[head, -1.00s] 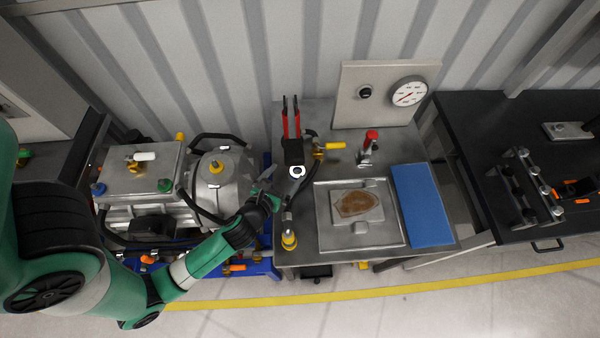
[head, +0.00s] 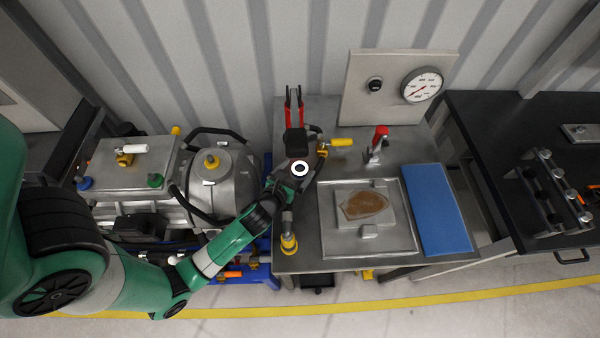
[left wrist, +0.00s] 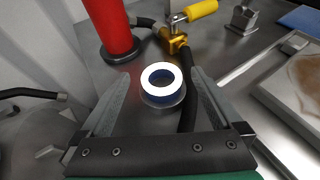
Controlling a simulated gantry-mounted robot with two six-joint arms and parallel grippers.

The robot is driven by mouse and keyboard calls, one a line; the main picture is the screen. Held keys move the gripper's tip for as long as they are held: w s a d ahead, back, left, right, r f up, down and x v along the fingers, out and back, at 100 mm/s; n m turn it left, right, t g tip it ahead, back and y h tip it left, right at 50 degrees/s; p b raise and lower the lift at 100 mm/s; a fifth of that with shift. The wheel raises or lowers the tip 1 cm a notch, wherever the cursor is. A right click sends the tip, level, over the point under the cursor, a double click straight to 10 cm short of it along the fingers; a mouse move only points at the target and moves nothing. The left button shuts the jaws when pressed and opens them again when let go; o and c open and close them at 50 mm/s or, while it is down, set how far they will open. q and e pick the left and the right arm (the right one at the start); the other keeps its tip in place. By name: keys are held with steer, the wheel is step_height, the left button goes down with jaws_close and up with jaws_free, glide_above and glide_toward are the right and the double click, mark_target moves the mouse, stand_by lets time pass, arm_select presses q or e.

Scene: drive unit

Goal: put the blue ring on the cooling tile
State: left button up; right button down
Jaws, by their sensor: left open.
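The blue ring, with a bright white top face and blue inner and outer sides, shows in the left wrist view (left wrist: 162,85). It also shows in the head view (head: 300,169), on the bench in front of a black block. My left gripper (left wrist: 160,92) is open, with one finger on each side of the ring. In the head view my left gripper (head: 290,182) reaches the ring from the lower left. Whether the fingers touch it I cannot tell. A flat blue slab (head: 437,210) lies at the bench's right edge; I cannot tell whether it is the cooling tile.
Behind the ring stands a red, two-pronged thing (head: 293,106). A yellow-handled valve (head: 340,142) with a black hose is close by. A red-topped clamp (head: 378,143) and a metal tray (head: 328,235) with a brown-stained plate (head: 362,206) lie between ring and slab.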

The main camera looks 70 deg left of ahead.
mark_target(302, 166)
arm_select(q)
steer(key=b+x, duration=0.1)
steer(key=x, duration=0.1)
steer(key=f+b+x, duration=0.1)
steer(key=x, duration=0.1)
steer(key=shift+w+f, duration=0.1)
steer(key=shift+w, duration=0.05)
steer(key=shift+w+a, duration=0.2)
steer(key=shift+w, duration=0.1)
steer(key=shift+f, duration=0.1)
jaws_close()
